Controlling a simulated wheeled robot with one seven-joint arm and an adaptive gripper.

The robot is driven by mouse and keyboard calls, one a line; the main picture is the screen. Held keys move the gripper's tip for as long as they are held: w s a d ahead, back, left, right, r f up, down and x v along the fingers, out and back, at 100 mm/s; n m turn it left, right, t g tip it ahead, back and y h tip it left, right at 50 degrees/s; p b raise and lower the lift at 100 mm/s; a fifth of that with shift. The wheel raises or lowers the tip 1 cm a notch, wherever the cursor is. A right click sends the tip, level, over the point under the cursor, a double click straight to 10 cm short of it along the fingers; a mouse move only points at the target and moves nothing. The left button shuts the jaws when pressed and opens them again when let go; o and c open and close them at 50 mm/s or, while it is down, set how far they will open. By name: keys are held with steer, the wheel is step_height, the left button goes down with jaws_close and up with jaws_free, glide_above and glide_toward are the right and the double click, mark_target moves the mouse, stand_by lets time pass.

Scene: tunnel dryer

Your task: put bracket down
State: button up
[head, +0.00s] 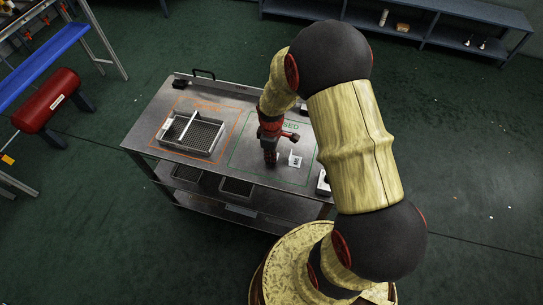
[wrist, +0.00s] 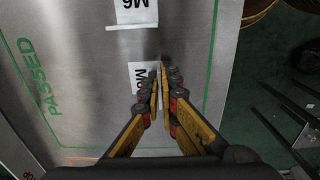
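My gripper (wrist: 160,72) points down at the table inside the green PASSED outline. Its fingers are close together, with a thin upright edge of a bracket seemingly between them. This bracket has a white label (wrist: 139,76) just left of the fingertips, partly covered by the left finger. The bracket is at or very near the table top; whether it touches cannot be told. A second bracket with a white M6 label (wrist: 135,12) stands beyond the fingertips. In the head view my gripper (head: 270,158) is over the green area, beside a labelled bracket (head: 295,161).
The metal table (head: 160,135) has an orange-outlined area at left holding a wire-mesh tray (head: 213,151). A small white-fronted item (head: 323,183) sits at the right edge. A red cylinder (head: 48,100) stands off to the left. The green area has bare room around the brackets.

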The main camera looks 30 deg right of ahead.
steer(key=o, duration=0.5)
step_height(320, 180, up, 22)
steer(key=s+a+m+t+p, duration=0.1)
steer(key=a+m+p, duration=0.1)
steer(key=p, duration=0.2)
steer(key=s+a+r+m+t, duration=0.1)
steer(key=s+a+r+m, duration=0.1)
steer(key=s+r, duration=0.3)
steer(key=s+a+r+m+t, duration=0.2)
steer(key=s+r, duration=0.4)
steer(key=r, duration=0.1)
steer(key=s+a+r+m+t, duration=0.1)
steer(key=s+a+r+m, duration=0.1)
steer(key=s+r, duration=0.3)
steer(key=shift+s+a+r+m+t, duration=0.2)
steer(key=shift+a+r+m+t, duration=0.1)
steer(key=shift+a+r+m, duration=0.15)
